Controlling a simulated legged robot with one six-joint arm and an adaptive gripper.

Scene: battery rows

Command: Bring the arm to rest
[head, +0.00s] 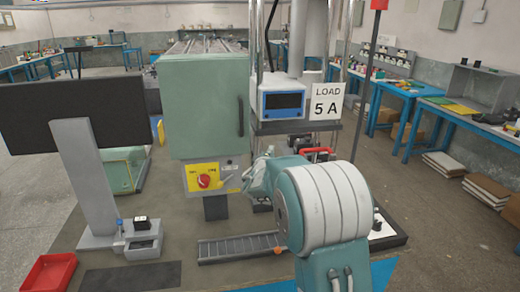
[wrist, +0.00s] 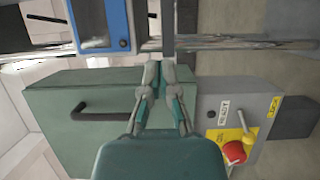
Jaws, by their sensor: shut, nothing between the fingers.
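My gripper (wrist: 158,68) shows in the wrist view with its two fingers drawn together at the tips and nothing between them. It points toward the front of a green cabinet (wrist: 75,120), which also stands left of the middle in the head view (head: 203,105). In the head view my arm's large white and teal joint fills the lower middle and hides most of the gripper. The gripper is in front of the cabinet's lower right; whether it touches anything cannot be told.
A yellow panel with a red knob (head: 204,181) sits under the cabinet. A blue-framed meter (head: 283,101) and a "LOAD 5 A" sign (head: 327,102) are to the right. A dark monitor (head: 60,110), a red tray (head: 48,273) and a grey ribbed strip (head: 235,248) lie around.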

